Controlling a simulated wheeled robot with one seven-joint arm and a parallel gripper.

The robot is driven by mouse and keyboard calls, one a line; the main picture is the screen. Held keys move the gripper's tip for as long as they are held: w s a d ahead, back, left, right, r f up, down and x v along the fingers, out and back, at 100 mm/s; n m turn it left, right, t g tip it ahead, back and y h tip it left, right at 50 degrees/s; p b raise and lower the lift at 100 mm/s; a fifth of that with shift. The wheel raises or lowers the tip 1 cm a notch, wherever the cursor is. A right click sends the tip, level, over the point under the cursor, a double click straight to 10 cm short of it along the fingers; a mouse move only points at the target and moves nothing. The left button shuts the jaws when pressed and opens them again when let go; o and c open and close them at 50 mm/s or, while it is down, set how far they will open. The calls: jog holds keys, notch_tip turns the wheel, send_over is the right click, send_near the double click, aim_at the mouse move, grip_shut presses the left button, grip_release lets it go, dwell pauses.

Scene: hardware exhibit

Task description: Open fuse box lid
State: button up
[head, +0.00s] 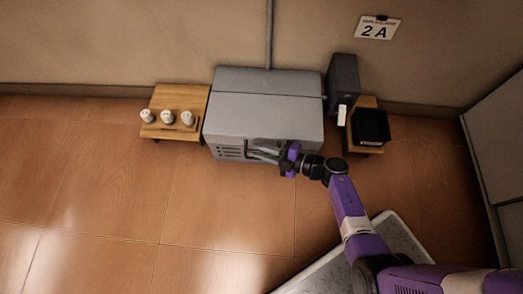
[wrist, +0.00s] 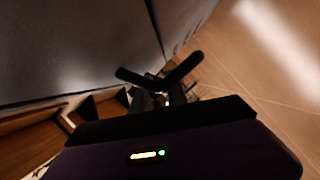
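The grey fuse box (head: 265,112) stands against the wall in the middle of the head view. Its broad grey lid looks shut, and vent slots show at its lower left front. My gripper (head: 252,151) is at the front lower edge of the box, with its fingers pointing left along it. In the wrist view the two dark fingers of my gripper (wrist: 158,64) are spread apart with nothing between them. The grey box surface (wrist: 75,45) fills the upper left there, close to the left finger. I cannot tell whether a finger touches the lid.
A wooden stand (head: 187,98) with three white fuse-like pieces (head: 167,117) is left of the box. To the right are a dark grey case (head: 343,75) and a black bin (head: 371,126) on another wooden stand. The floor at front left is clear.

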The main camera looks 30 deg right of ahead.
grip_shut()
dwell(1.3)
